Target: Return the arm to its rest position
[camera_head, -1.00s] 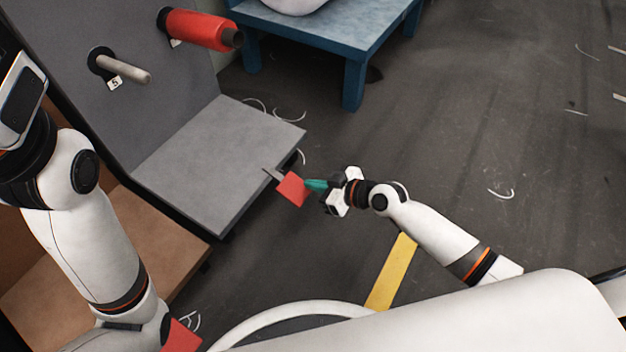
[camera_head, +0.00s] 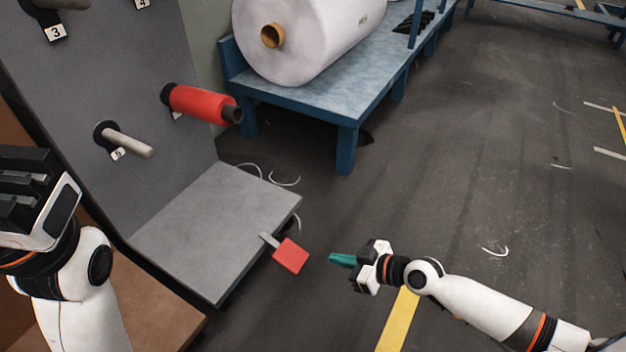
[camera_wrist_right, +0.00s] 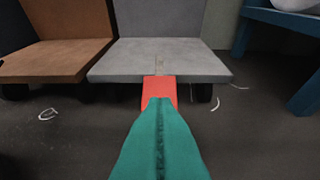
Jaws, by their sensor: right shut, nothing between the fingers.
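My right gripper (camera_head: 343,259) is held out over the floor, to the right of the grey pedal-like platform. Its teal fingers are shut with nothing between them. They also fill the lower middle of the right wrist view (camera_wrist_right: 160,135). A red tab (camera_head: 290,256) sticks out from the front edge of the grey platform (camera_head: 215,225); the fingertips are apart from it in the head view. My left gripper (camera_head: 35,200) is at the far left, partly cut off by the picture edge; its fingertips do not show clearly.
A grey upright panel (camera_head: 110,80) carries a red spool (camera_head: 200,103) and a bare peg (camera_head: 128,145). A blue table (camera_head: 347,130) with a large white roll (camera_head: 310,35) stands behind. A brown platform (camera_wrist_right: 55,62) lies beside the grey one. Floor on the right is open.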

